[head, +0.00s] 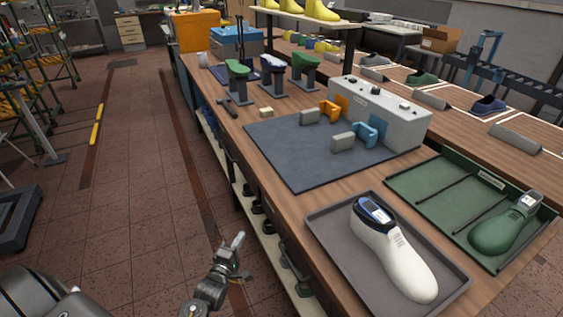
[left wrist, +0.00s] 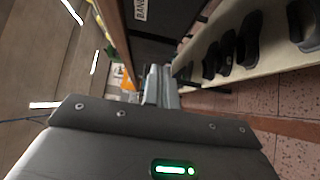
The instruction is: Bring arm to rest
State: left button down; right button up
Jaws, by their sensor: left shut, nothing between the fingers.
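My left gripper (head: 237,244) hangs over the aisle floor, just left of the workbench (head: 283,202) edge and apart from it. It is shut and empty. In the left wrist view its closed fingers (left wrist: 160,84) point away, with the bench's side and lower shelf to the right. A white shoe last (head: 396,250) with a dark-topped device on it lies in a grey tray (head: 336,246) on the bench. My right gripper is not in view.
A dark mat (head: 293,152) and a grey fixture box (head: 381,112) with orange and blue clamps are on the bench. Several lasts on stands (head: 272,76) are farther back. The shelf under the bench holds dark shoes (left wrist: 249,38). The tiled aisle (head: 130,200) is clear.

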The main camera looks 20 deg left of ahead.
pick_arm(q)
jog(key=s+d+f+m+g+h, duration=0.1)
jog(key=s+d+f+m+g, duration=0.15)
jog(key=s+f+m, duration=0.45)
jog(key=s+d+f+m+g+h, duration=0.15)
jog(key=s+f+m+g, duration=0.25)
jog(key=f, duration=0.8)
jog(key=s+d+f+m+g, duration=0.3)
jog(key=s+f+m, duration=0.2)
jog(key=f, duration=0.4)
jog(key=s+d+f+m+g, duration=0.1)
jog(key=s+f+m+g, duration=0.2)
jog(key=s, duration=1.1)
jog(key=s+d+f+m+g, duration=0.1)
jog(key=s+f+m+g, duration=0.2)
jog(key=s+f, duration=0.5)
jog(key=s+g, duration=0.1)
jog(key=s, duration=0.4)
jog(key=shift+s+d, duration=0.3)
jog(key=shift+s, duration=0.05)
